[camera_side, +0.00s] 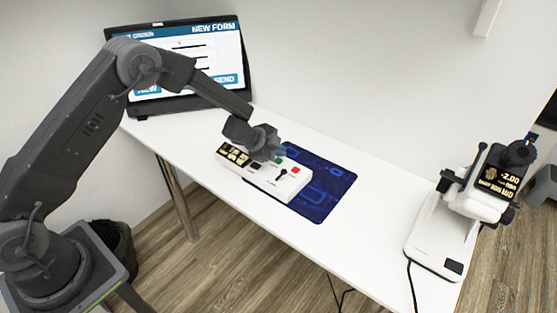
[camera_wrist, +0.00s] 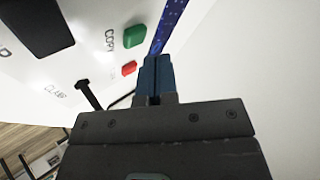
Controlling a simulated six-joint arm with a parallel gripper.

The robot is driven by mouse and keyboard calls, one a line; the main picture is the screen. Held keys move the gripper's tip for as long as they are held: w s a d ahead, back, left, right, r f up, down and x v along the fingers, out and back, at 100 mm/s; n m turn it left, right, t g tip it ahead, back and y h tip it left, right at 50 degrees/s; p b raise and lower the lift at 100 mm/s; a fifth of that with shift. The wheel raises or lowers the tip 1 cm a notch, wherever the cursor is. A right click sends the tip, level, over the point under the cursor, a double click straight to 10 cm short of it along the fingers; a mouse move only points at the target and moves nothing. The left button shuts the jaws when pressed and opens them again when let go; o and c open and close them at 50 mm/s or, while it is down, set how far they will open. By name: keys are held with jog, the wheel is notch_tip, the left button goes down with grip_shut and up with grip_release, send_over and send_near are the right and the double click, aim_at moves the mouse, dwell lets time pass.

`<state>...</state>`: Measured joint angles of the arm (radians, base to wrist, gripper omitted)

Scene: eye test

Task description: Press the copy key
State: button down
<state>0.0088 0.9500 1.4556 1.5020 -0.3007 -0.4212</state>
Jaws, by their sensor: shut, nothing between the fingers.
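The copy key is a green key (camera_wrist: 134,36) with "COPY" printed beside it in the wrist view. It also shows as a small green spot (camera_side: 278,160) on the white control box (camera_side: 262,182) in the side view. My gripper (camera_wrist: 153,62) is shut, its blue fingertips together with nothing between them. In the wrist view the tips are just right of and below the green key, with a small gap in the picture. In the side view my gripper (camera_side: 282,152) is over the back of the box; its height above the key is hard to tell.
A red button (camera_wrist: 129,68) and a black lever (camera_wrist: 88,95) near "CLAMP" are close to the green key. A black key (camera_wrist: 38,25) is further left. The box sits partly on a blue mat (camera_side: 325,190). A screen (camera_side: 190,60) and a white instrument (camera_side: 440,235) stand on the table.

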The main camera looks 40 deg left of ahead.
aim_at(278, 161)
jog(key=shift+f, duration=0.2)
jog(key=shift+f, duration=0.25)
jog(key=shift+f, duration=0.55)
dwell(0.7)
jog(key=shift+r, duration=1)
jog(key=shift+r, duration=2.5)
jog(key=shift+r, duration=0.1)
